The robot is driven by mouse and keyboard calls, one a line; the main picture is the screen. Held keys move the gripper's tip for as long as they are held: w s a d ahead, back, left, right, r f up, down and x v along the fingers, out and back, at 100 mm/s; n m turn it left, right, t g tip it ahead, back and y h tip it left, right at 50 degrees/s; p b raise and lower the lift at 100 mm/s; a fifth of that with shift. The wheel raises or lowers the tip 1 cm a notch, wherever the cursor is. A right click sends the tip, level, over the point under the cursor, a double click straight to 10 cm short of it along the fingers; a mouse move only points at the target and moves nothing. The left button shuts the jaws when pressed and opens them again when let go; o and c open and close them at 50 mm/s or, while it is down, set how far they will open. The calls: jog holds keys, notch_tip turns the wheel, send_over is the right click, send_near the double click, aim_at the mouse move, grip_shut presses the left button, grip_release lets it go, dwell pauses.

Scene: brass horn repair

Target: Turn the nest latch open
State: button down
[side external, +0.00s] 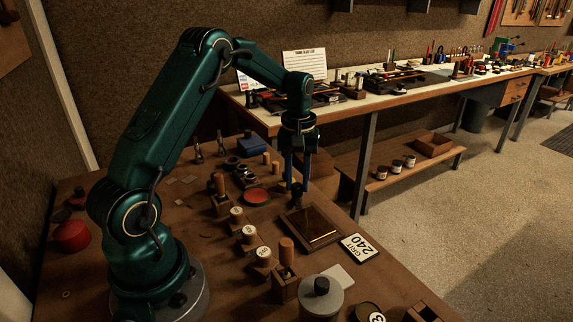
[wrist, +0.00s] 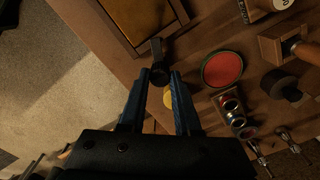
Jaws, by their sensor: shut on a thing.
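The nest (side external: 291,216) is a square wooden frame around a dark brown panel on the bench; its corner also shows at the top of the wrist view (wrist: 122,28). The nest latch (wrist: 157,48) is a black bar with a round dark end at the nest's edge. My gripper (wrist: 161,76) points down over the latch and is shut on its round end, with one blue finger on each side. In the side view my gripper (side external: 297,184) is at the nest's back corner, and the latch is a small dark shape under the fingertips, partly hidden.
A red round pad (wrist: 222,70) lies beside the latch; it also shows in the side view (side external: 256,196). A holder with dark rings (wrist: 232,107) is close by. Several wooden-handled tools and labelled pegs (side external: 249,234) stand left of the nest.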

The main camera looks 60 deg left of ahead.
aim_at(297, 185)
jog(key=m, duration=1.3)
jog(key=shift+s, duration=0.1)
dwell(0.6)
jog(key=c, duration=0.6)
grip_release()
jog(key=shift+r, duration=2.55)
